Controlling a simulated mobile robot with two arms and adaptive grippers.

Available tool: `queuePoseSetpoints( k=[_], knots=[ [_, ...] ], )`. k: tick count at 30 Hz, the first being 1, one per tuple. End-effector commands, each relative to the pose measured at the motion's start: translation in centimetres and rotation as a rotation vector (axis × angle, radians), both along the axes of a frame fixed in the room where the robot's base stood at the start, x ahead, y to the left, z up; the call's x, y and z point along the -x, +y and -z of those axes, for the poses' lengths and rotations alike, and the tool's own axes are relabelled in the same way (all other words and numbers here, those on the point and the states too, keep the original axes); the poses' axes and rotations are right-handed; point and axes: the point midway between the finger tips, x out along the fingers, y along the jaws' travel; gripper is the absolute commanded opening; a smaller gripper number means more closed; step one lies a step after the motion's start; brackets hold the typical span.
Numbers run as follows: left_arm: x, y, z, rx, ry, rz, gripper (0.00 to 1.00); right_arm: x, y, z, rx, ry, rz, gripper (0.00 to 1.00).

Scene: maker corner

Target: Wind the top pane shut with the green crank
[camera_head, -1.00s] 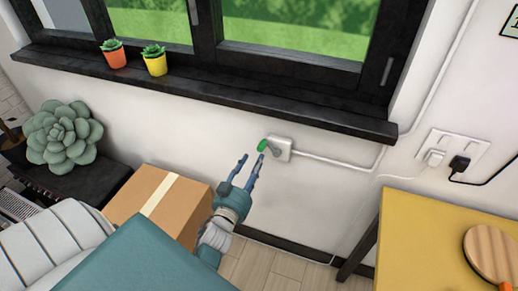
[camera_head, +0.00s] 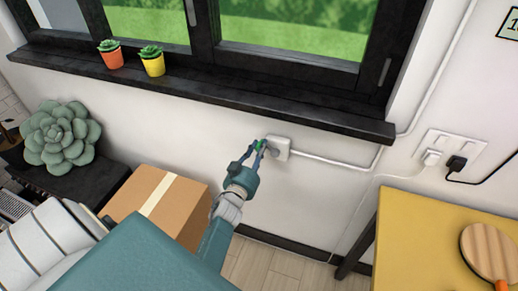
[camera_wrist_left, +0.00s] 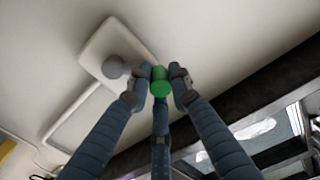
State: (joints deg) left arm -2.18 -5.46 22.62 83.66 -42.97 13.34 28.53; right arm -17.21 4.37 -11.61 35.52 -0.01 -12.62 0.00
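The green crank handle (camera_head: 261,146) is on a small white wall box (camera_head: 280,147) below the window sill. In the left wrist view the green handle (camera_wrist_left: 161,82) points toward the camera, beside a grey round hub (camera_wrist_left: 114,67) on the white box (camera_wrist_left: 97,50). My left gripper (camera_head: 258,147) is at the handle, with fingertips close against it on both sides and a third finger below in the wrist view. It looks shut on the handle. The window panes (camera_head: 290,27) show above in dark frames; the top pane's upper part is out of view. My right gripper is not in view.
Orange (camera_head: 112,59) and yellow (camera_head: 152,66) plant pots stand on the dark sill (camera_head: 200,88). A cardboard box (camera_head: 180,208) is below left of the crank. A yellow table (camera_head: 420,240) with a wooden paddle (camera_head: 488,250) is at the right. A conduit (camera_head: 330,161) runs right from the wall box.

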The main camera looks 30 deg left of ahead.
Motion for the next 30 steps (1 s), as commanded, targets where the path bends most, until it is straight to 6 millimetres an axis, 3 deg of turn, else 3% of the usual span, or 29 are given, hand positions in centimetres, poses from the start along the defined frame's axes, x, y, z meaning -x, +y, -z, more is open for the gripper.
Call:
queuePoseSetpoints(
  k=[14,30],
  knots=[
    [0.1,0.1,0.4,0.043,-0.007,0.001,0.00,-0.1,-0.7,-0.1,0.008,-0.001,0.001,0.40],
    [0.5,1.4,2.9,0.448,-0.101,0.001,0.00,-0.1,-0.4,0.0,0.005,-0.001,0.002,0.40]
  ],
)
